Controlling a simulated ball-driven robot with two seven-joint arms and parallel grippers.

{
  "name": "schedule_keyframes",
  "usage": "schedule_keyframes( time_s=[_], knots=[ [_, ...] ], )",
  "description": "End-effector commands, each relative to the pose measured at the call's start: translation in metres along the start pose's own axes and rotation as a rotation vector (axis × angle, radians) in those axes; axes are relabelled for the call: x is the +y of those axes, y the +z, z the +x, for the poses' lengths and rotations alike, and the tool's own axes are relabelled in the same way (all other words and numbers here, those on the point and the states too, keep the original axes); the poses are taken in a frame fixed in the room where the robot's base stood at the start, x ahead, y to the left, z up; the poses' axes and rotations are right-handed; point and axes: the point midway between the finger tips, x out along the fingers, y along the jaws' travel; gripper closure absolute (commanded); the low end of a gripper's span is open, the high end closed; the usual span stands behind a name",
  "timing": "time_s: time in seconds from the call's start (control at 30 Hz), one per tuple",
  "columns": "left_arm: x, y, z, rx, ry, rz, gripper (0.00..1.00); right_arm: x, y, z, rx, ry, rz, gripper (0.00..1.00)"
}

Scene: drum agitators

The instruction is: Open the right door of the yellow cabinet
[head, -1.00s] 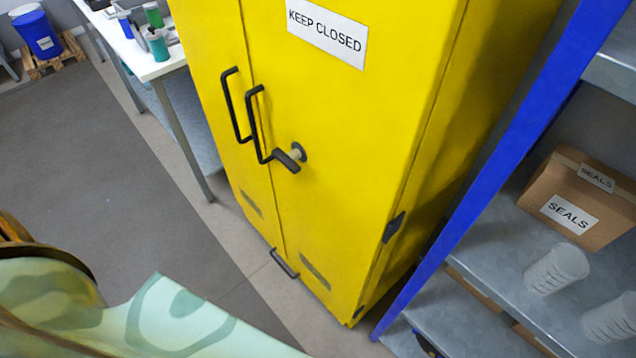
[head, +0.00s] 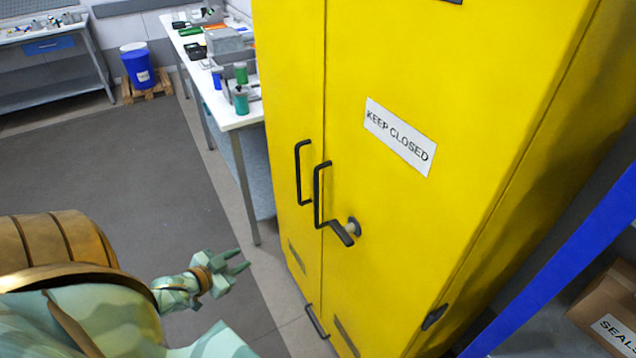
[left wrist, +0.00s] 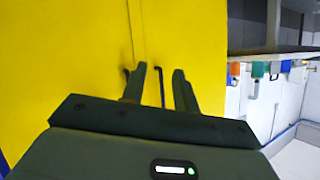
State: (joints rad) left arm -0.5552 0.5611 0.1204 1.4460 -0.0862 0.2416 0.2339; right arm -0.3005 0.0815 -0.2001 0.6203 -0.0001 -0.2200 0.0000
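The yellow cabinet (head: 290,90) stands at the centre right of the head view, with both doors shut. Its right door (head: 410,215) bears a KEEP CLOSED label (head: 400,136), a long black handle (head: 317,196) and a dark turning lever (head: 342,233) on a round boss. The left door has its own black handle (head: 298,173). My left gripper (head: 243,260) is open and empty, left of the cabinet and apart from the handles. In the left wrist view its open fingers (left wrist: 158,85) point toward the yellow doors (left wrist: 75,50). My right gripper is not in view.
A white table (head: 235,113) with cups and boxes stands left of the cabinet. A blue shelf post (head: 570,262) and a SEALS box (head: 608,305) are close on the right. A blue drum (head: 138,65) is far back. Grey floor on the left is clear.

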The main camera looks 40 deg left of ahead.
Motion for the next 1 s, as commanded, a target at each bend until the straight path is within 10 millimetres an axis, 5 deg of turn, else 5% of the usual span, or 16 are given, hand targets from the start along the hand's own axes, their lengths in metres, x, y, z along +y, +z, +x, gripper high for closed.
schedule_keyframes(
  time_s=[0.03,0.1,0.23,0.47,1.0],
  knots=[
    [-0.005,-0.049,0.001,0.119,0.024,-0.023,0.70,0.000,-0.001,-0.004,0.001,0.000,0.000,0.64],
    [-0.006,-0.105,-0.001,0.271,0.066,-0.076,0.70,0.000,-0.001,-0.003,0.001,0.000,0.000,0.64],
    [0.006,-0.165,-0.011,0.454,0.148,-0.192,0.70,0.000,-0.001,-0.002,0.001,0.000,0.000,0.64],
    [0.009,-0.180,0.003,0.487,0.177,-0.263,0.70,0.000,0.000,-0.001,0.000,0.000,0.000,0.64],
    [0.022,-0.237,0.112,0.482,0.173,-0.261,0.70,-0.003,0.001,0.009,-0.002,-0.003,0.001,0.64]
  ],
)
